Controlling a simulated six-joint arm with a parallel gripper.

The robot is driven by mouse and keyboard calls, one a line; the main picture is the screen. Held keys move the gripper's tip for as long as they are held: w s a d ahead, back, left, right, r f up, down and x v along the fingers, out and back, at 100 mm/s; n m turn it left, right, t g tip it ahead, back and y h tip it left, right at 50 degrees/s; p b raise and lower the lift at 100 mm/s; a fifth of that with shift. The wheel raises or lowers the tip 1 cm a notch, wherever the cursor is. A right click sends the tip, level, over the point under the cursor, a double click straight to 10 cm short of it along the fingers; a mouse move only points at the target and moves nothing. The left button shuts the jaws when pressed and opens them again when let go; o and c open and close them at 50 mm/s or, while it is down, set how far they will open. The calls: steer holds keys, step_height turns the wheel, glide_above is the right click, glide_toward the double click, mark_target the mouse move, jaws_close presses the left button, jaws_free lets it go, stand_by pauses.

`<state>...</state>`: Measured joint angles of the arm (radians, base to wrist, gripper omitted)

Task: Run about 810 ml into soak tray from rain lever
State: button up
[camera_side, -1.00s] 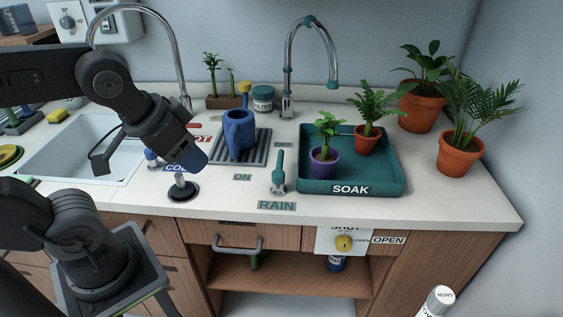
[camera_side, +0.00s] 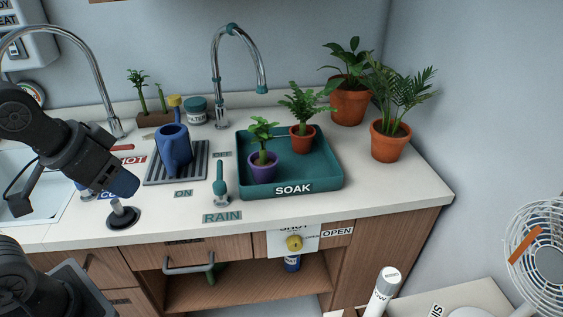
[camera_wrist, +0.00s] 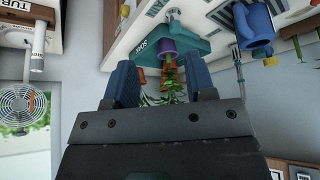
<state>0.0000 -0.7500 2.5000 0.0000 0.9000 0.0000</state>
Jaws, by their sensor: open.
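The rain lever (camera_side: 220,183) is a teal handle on a metal base, standing roughly upright behind the RAIN label (camera_side: 222,217). An ON label (camera_side: 183,193) lies to its left and an OFF label (camera_side: 222,154) behind it. The teal soak tray (camera_side: 330,182) holds two potted plants; I see no clear water in it. The arched tap (camera_side: 216,75) ends above the tray's back left, with no stream visible. My gripper (camera_side: 128,187) is open and empty, left of the lever. In the wrist view my gripper (camera_wrist: 160,75) has its fingers apart, and the lever (camera_wrist: 172,14) shows beyond.
A blue watering can (camera_side: 173,148) stands on a dark rack left of the tap. A short lever on a black base (camera_side: 123,218) sits just below my gripper. Potted palms (camera_side: 390,140) stand right of the tray. A white fan (camera_side: 545,262) is at the far right.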

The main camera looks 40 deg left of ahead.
steer(key=shift+c, duration=0.5)
steer(key=n+g+h, duration=0.2)
steer(key=n+g, duration=0.2)
steer(key=n, duration=0.5)
glide_above(218, 167)
steer(key=s+a, duration=0.2)
steer(key=s+a+x, duration=0.1)
steer(key=x, duration=1.7)
steer(key=shift+w+a, duration=0.1)
steer(key=shift+w, duration=0.15)
steer(key=shift+r, duration=0.1)
jaws_close()
